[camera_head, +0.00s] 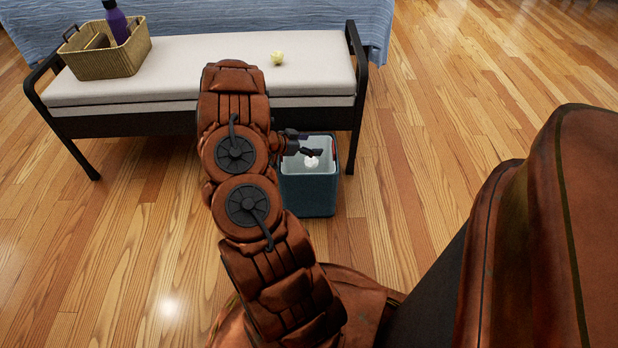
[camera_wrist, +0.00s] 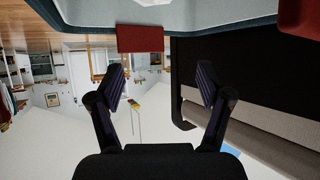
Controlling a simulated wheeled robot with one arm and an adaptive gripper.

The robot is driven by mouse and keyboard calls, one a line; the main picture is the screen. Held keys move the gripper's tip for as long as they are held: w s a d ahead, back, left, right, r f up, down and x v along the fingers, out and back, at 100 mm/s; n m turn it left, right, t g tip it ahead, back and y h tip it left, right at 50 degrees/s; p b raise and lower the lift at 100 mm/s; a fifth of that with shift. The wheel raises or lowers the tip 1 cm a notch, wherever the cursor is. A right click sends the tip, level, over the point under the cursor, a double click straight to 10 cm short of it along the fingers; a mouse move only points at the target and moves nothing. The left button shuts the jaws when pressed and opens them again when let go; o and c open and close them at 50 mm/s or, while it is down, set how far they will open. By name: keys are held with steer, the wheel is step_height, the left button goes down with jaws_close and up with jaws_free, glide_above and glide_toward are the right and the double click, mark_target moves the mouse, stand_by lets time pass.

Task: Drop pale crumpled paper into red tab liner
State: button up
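A white crumpled paper (camera_head: 311,163) shows inside the blue-grey bin (camera_head: 308,195), whose pale liner (camera_head: 327,150) covers the inner walls. I cannot tell whether it rests on the bottom. A red tab (camera_wrist: 141,38) hangs at the liner's rim in the wrist view; a bit of white paper (camera_wrist: 150,2) shows at that view's top edge. My gripper (camera_head: 312,152) is over the bin's opening in the head view. In the wrist view my gripper (camera_wrist: 161,82) has its fingers wide apart with nothing between them. A pale yellow crumpled ball (camera_head: 277,57) lies on the bench cushion.
The bench (camera_head: 180,70) with a black frame stands just behind the bin. A woven basket (camera_head: 110,60) with a purple bottle (camera_head: 117,22) sits on its left end. A blue-covered bed (camera_head: 230,15) is behind. Wooden floor (camera_head: 430,120) is free to the right.

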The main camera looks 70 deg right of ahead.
steer(key=shift+o, duration=1)
steer(key=v, duration=1.2)
steer(key=shift+a+f, duration=0.1)
